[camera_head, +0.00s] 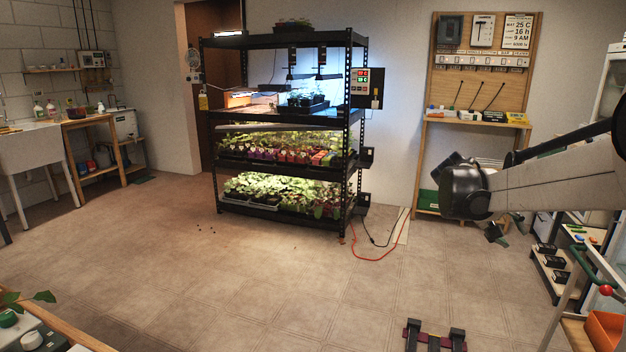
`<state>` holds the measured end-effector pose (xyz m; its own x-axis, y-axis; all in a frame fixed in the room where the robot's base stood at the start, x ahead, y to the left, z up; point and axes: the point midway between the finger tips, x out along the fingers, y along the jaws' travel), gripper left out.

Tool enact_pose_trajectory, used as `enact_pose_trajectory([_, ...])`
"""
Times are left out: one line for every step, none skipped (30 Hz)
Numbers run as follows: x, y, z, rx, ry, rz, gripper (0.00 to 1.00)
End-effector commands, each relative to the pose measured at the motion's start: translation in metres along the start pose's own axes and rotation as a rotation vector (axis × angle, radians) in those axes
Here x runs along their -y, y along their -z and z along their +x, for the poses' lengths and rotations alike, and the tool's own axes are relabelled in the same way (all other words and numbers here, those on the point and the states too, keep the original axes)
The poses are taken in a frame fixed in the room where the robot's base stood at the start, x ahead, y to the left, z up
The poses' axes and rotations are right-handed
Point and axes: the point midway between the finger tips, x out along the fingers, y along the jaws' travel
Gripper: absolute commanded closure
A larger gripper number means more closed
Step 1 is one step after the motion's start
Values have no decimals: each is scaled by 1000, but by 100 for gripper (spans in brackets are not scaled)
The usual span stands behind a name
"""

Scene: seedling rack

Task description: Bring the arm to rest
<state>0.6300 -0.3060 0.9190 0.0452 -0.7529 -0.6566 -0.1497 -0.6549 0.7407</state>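My arm reaches in from the right edge, with a pale link and a dark rounded joint in front of the wall bench. Part of what looks like my gripper (497,233) shows small and dark below that joint. It is mostly hidden behind the arm, and I cannot tell whether its fingers are open or shut. I see nothing held in it. The black seedling rack (283,118) stands apart from the arm, to its left, with lit shelves of seedlings.
A wooden bench with a pegboard (483,85) stands behind the arm. A cart (560,322) with an orange bin (606,330) is at the lower right. A red cable (375,255) lies on the floor by the rack. The middle floor is mostly clear.

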Motion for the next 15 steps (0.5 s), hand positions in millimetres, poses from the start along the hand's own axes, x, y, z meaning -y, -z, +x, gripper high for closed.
enact_pose_trajectory([5, -10, -13, -22, 31, -1, 68])
enact_pose_trajectory([8, -15, -20, -35, 50, 0, 68])
enact_pose_trajectory([12, -22, -29, -50, 75, 2, 68])
enact_pose_trajectory([15, -28, -36, -63, 93, 3, 68])
enact_pose_trajectory([19, -33, -42, -76, 113, 4, 68])
enact_pose_trajectory([24, -40, -51, -91, 138, 5, 68])
enact_pose_trajectory([28, -46, -57, -104, 157, 6, 68])
enact_pose_trajectory([31, -52, -63, -116, 177, 8, 68])
enact_pose_trajectory([36, -60, -71, -131, 201, 10, 68])
enact_pose_trajectory([40, -66, -77, -143, 220, 12, 68])
enact_pose_trajectory([44, -72, -83, -155, 240, 14, 68])
enact_pose_trajectory([50, -80, -91, -171, 265, 17, 68])
enact_pose_trajectory([54, -87, -97, -182, 283, 18, 68])
enact_pose_trajectory([58, -93, -102, -194, 303, 21, 68])
enact_pose_trajectory([64, -102, -109, -209, 328, 24, 68])
